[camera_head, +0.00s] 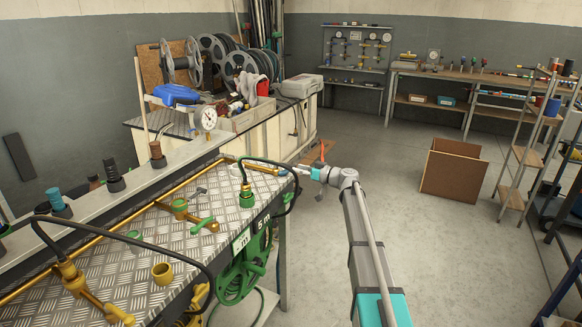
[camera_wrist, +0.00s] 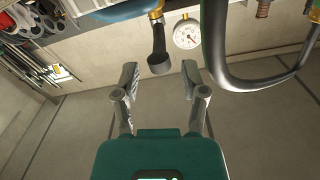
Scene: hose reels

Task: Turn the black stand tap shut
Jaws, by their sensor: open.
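A black swan-neck stand pipe with brass fittings (camera_head: 67,272) rises at the near left of the bench in the head view. A second dark swan-neck pipe (camera_head: 268,162) stands on a green base at the bench's right end. I cannot tell for certain which is the black stand tap. My gripper (camera_head: 300,170) is near the second pipe, by the bench's right edge. In the wrist view my gripper (camera_wrist: 161,80) is open and empty. A dark curved pipe (camera_wrist: 262,84) shows to its right, and a black cylindrical end (camera_wrist: 160,62) shows beyond the fingers.
The chequer-plate bench (camera_head: 130,262) carries a brass pipe (camera_head: 120,213) and several green handles. A white gauge (camera_head: 208,117) stands behind; it also shows in the wrist view (camera_wrist: 187,34). A green hose reel (camera_head: 238,279) hangs at the front. The floor to the right is open.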

